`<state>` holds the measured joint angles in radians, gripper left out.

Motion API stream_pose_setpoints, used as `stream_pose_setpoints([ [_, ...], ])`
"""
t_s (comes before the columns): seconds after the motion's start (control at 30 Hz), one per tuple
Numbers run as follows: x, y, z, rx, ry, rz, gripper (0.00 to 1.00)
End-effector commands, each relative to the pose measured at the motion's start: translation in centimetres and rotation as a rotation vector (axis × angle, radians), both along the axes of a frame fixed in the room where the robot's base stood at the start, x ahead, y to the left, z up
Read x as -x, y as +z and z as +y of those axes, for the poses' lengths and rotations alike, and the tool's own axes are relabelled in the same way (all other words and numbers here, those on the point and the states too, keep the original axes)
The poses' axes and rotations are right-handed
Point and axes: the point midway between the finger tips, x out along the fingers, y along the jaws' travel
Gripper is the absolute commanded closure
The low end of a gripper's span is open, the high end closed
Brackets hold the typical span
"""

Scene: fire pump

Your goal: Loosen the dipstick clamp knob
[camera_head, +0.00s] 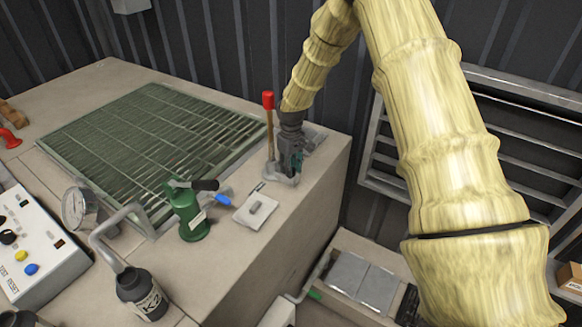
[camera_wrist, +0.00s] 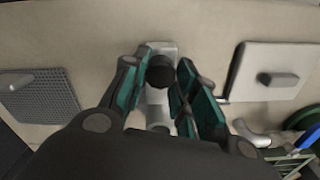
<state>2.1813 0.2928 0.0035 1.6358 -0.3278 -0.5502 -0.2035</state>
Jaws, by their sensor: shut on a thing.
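The black, round knob (camera_wrist: 160,72) sits on a light grey metal clamp bracket (camera_wrist: 157,112) in the wrist view. My gripper (camera_wrist: 161,75) has its dark grey and teal fingers on either side of the knob and is shut on it. In the head view my gripper (camera_head: 291,168) points down at a small grey fitting (camera_head: 283,180) near the right edge of the bench top. The knob is hidden by the fingers there. A thin brown rod with a red grip (camera_head: 268,100) stands upright just left of the gripper.
A pale plate with a small handle (camera_head: 256,209) lies in front of the fitting. A green pump-like body (camera_head: 190,213), a gauge (camera_head: 79,207), a dark bottle (camera_head: 141,293) and a control box (camera_head: 36,249) stand further left. A green grating (camera_head: 150,140) covers the bench's middle.

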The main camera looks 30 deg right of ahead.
Motion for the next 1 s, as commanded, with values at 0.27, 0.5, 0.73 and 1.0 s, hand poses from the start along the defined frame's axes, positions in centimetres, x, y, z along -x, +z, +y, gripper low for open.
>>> stream_pose_setpoints([
  [0.27,-0.30,0.29,-0.13,0.001,0.008,-0.007,0.95],
  [0.5,-0.28,0.28,-0.13,0.001,0.007,-0.007,0.59],
  [0.73,-0.15,0.14,-0.03,0.001,0.007,-0.003,0.50],
  [1.0,-0.13,0.83,-0.03,0.000,0.007,-0.003,0.50],
])
